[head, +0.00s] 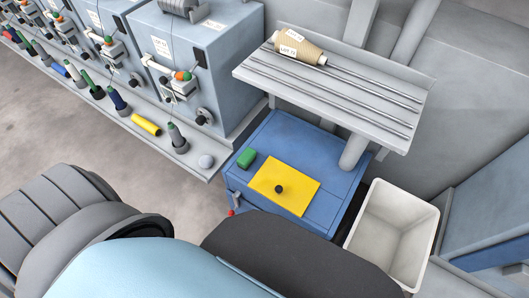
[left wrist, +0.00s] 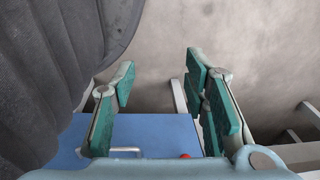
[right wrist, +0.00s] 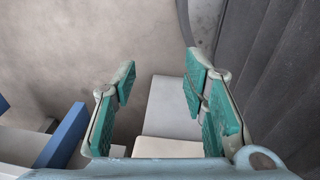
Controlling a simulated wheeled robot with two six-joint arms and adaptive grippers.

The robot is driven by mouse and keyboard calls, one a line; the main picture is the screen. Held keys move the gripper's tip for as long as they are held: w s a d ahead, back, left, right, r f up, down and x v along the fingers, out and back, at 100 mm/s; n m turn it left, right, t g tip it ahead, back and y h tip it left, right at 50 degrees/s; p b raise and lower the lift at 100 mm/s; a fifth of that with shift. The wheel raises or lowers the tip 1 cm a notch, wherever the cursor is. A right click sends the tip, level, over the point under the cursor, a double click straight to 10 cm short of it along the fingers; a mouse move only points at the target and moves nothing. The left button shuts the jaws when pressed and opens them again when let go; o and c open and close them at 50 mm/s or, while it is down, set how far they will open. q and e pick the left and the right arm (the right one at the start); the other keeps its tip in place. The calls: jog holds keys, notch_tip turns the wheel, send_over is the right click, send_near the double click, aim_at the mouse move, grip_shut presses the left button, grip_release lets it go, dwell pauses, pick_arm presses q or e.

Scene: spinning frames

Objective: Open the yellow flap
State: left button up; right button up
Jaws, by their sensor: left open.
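The yellow flap (head: 302,192) lies flat and closed on top of the blue cabinet (head: 322,143), with a round black knob (head: 279,189) on it. Neither gripper shows in the head view. In the left wrist view my left gripper (left wrist: 160,82) is open and empty, with teal pads spread. A blue surface (left wrist: 166,132) with a pale handle (left wrist: 125,150) and a red tip (left wrist: 185,156) lies beyond it; the flap is not visible there. In the right wrist view my right gripper (right wrist: 158,82) is open and empty, away from the flap.
A green block (head: 246,159) sits on the cabinet beside the flap. A grey slatted shelf (head: 345,92) with a yarn cone (head: 300,50) overhangs the cabinet's back. A white bin (head: 365,245) stands at right. The spinning frame (head: 205,60) with bobbins stands at left.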

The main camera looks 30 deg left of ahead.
pick_arm(q)
jog(key=w+d+r+n, duration=0.15)
jog(key=w+r, duration=0.25)
jog(key=w, duration=0.6)
jog(key=n+g+p, duration=0.1)
jog(key=n+p, duration=0.2)
jog(key=n, duration=0.6)
send_near(279, 187)
jog(key=shift+h, duration=0.4)
jog(key=f+b, duration=0.2)
jog(key=f, duration=0.2)
jog(key=f+b, duration=0.2)
jog(key=f, duration=0.1)
jog(key=f+b, duration=0.1)
jog(key=f, duration=0.3)
jog(key=shift+a+f+b, duration=0.3)
jog(key=shift+a+b, duration=0.05)
jog(key=shift+b, duration=0.05)
pick_arm(e)
jog(key=shift+d+f, duration=0.2)
jog(key=shift+f, duration=0.95)
pick_arm(q)
jog(key=shift+r, duration=0.1)
grip_shut()
pick_arm(e)
jog(key=shift+s+a, duration=0.1)
